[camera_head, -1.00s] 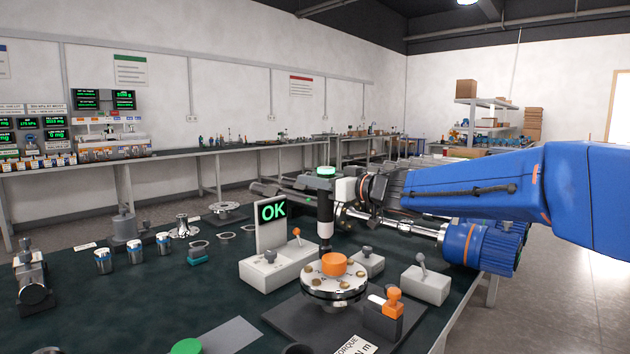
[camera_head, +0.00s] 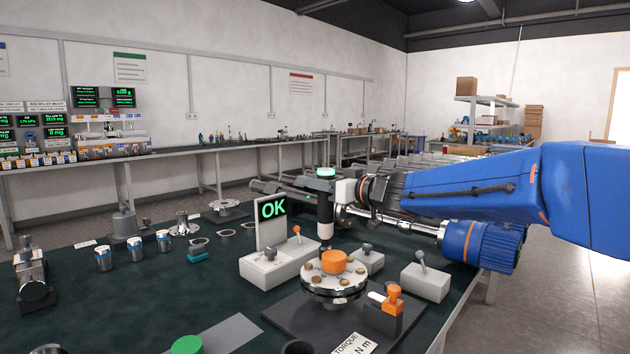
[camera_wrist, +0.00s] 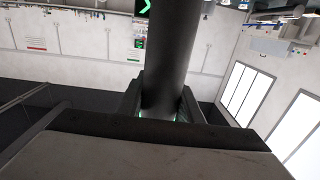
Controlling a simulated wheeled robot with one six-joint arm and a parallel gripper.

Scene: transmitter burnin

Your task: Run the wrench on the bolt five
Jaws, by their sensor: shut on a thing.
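My gripper (camera_head: 343,190) is shut on the wrench (camera_head: 325,212), an upright black and white tool with a green light on top. In the wrist view, the wrench's dark shaft (camera_wrist: 170,60) stands between the jaws. The wrench's lower end is at the back of the round metal flange (camera_head: 333,291), behind its orange centre cap (camera_head: 334,262). Several brass-coloured bolts sit around the flange's top. The cap hides whether the wrench tip touches a bolt, and which bolt. A display (camera_head: 271,211) behind the wrench shows a green OK.
A grey block with an orange lever (camera_head: 388,308) stands at the flange's front right. Lever fixtures stand behind (camera_head: 368,262) and right (camera_head: 426,279). Several small metal cups and parts stand on the left of the dark bench. A green button (camera_head: 187,345) is at the front.

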